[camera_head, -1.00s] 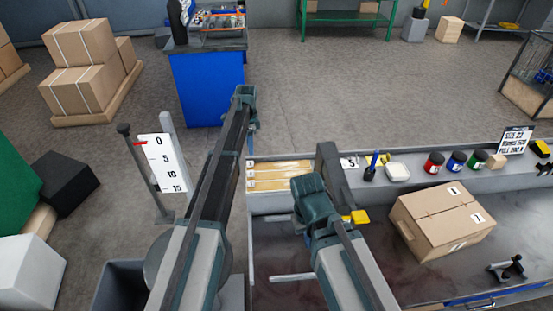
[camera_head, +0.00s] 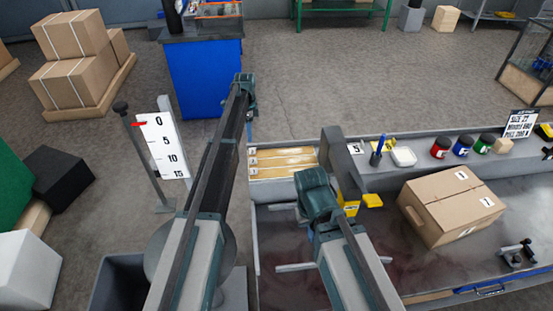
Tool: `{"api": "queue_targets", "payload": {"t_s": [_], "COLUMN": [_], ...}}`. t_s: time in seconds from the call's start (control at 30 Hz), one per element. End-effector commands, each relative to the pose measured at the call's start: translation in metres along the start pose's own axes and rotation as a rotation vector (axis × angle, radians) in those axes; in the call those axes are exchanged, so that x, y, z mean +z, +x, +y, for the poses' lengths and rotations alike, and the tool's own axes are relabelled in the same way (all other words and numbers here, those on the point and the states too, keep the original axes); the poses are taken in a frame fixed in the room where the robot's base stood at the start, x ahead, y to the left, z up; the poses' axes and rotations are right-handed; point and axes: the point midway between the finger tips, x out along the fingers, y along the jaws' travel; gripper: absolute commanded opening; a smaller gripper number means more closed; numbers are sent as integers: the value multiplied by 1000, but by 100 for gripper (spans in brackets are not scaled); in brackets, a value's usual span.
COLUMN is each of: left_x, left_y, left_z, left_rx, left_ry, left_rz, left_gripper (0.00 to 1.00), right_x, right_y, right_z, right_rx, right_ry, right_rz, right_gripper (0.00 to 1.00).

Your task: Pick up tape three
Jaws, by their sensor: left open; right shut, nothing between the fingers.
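Several long yellow strips (camera_head: 292,160), which look like the tapes, lie side by side in a tray at the bench's left end. Small white number tags mark their left ends, too small to read surely, so I cannot tell which is three. My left gripper (camera_head: 249,128) is at the far end of the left arm, beyond and left of the strips, seen small from behind; it is open and apart from them. My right gripper (camera_head: 345,208) is mostly hidden by its own wrist, below and right of the strips; it is shut and empty. Yellow parts show beside it.
A cardboard box (camera_head: 452,205) stands on the bench right of my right arm. Red, blue and green jars (camera_head: 462,147) and a white dish (camera_head: 403,156) line the rear shelf. A white scale board (camera_head: 165,146) stands left of my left arm.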

Motion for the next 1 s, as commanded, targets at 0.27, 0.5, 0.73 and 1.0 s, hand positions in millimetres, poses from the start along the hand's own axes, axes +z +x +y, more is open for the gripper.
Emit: {"api": "queue_targets", "payload": {"t_s": [0.27, 0.5, 0.73, 1.0], "left_x": [0, 0, 0, 0], "left_y": [31, 33, 58, 83], "left_z": [0, 1, 7, 8], "left_rx": [0, 0, 0, 0], "left_ry": [0, 0, 0, 0], "left_rz": [0, 0, 0, 0], "left_gripper": [41, 41, 41, 41], "right_x": [-2, -2, -3, -5], "right_y": [31, 33, 58, 82], "right_z": [-3, -3, -6, -8], "right_rx": [0, 0, 0, 0], "right_ry": [0, 0, 0, 0], "right_rz": [0, 0, 0, 0], "right_gripper": [0, 0, 0, 0]}}
